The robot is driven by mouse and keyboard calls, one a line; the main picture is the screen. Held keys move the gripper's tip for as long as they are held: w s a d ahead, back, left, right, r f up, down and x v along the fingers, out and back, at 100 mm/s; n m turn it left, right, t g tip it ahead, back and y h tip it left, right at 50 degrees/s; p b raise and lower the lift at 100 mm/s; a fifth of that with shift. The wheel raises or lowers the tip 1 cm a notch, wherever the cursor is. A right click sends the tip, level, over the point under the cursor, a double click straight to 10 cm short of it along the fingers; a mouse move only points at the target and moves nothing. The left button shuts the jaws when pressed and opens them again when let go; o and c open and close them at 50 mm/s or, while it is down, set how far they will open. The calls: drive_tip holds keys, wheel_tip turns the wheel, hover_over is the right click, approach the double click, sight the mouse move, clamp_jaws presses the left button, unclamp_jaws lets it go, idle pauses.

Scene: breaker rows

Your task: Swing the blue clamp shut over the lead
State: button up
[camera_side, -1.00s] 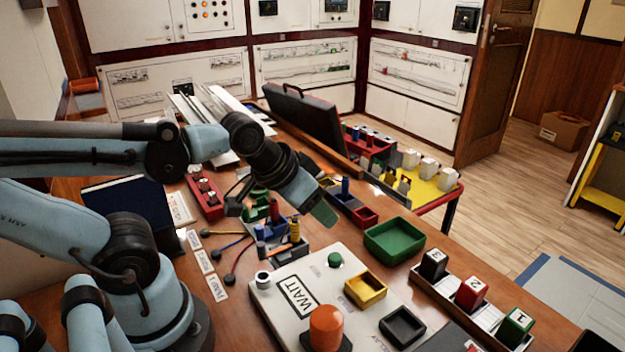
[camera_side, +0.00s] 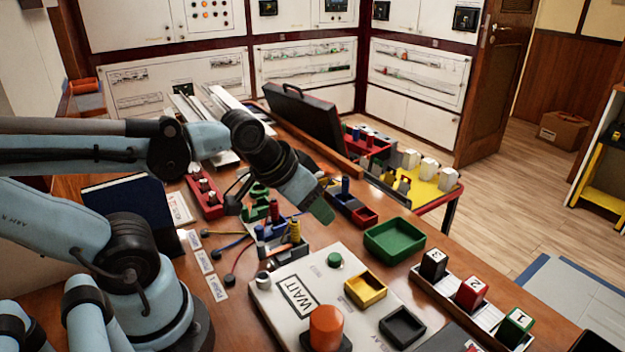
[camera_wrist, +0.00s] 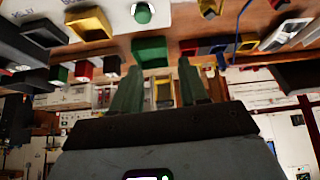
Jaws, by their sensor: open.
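A small terminal block (camera_side: 283,251) stands on the wooden table behind the white WAIT panel. It carries small red, yellow and blue upright parts. The blue part (camera_side: 260,232), at its left end, looks like the blue clamp; I cannot tell how far it is swung. Blue, yellow and red leads run from dark round ends (camera_side: 205,234) toward the block; whether the blue lead lies under the clamp is unclear.
The WAIT panel (camera_side: 283,275) carries an orange button (camera_side: 326,325), a green knob and small trays. A green tray (camera_side: 394,240) and numbered blocks (camera_side: 472,292) are to the right. A red strip (camera_side: 205,196) with white knobs lies left of my gripper. An open case (camera_side: 305,122) stands behind.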

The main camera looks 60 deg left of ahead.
drive_tip(key=s+a+n+g, duration=0.2)
drive_tip(key=a+n+g, duration=0.2)
drive_tip(key=a+n, duration=0.35)
drive_tip(key=n+g, duration=0.3)
drive_tip(key=n, duration=0.5)
approach(259, 226)
drive_tip(key=shift+m, duration=0.25)
drive_tip(key=shift+s+f, duration=0.1)
drive_tip(key=shift+f, duration=4.95)
clamp_jaws()
